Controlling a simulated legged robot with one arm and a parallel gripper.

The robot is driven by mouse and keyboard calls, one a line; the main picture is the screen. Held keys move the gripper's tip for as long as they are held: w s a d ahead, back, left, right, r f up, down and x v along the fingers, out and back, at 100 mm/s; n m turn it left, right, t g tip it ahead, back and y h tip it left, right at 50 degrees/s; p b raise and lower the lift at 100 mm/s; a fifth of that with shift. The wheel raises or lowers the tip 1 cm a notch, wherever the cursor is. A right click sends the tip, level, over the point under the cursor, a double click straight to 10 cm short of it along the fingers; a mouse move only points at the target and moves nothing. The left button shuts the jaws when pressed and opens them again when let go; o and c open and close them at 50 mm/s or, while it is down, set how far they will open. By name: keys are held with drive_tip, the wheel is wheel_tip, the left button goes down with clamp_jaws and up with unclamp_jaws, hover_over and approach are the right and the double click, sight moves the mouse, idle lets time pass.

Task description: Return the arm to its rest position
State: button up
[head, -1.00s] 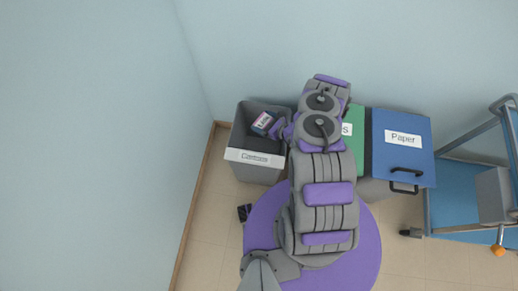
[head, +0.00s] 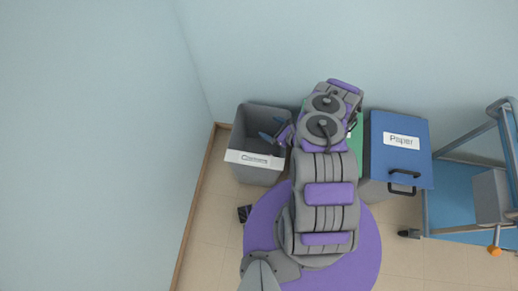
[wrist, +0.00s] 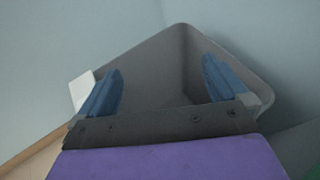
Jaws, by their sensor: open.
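My gripper (head: 270,138) is at the right side of the open grey bin (head: 237,130), over its opening, in the head view. In the wrist view my gripper (wrist: 160,88) shows its two blue fingers spread apart with nothing between them. The grey bin (wrist: 165,60) lies beyond the fingers, and its inner walls show. No item is visible inside the bin; part of its inside is hidden by my gripper.
A green-lidded bin (head: 355,140), partly hidden by my arm, and a blue-lidded bin labelled Paper (head: 402,150) stand to the right. A blue cart (head: 465,190) is at the far right. Walls rise behind and left of the grey bin.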

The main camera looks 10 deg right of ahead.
drive_tip(key=v, duration=0.2)
drive_tip(key=shift+s+d, duration=0.15)
drive_tip(key=shift+s, duration=0.05)
drive_tip(key=shift+r, duration=0.1)
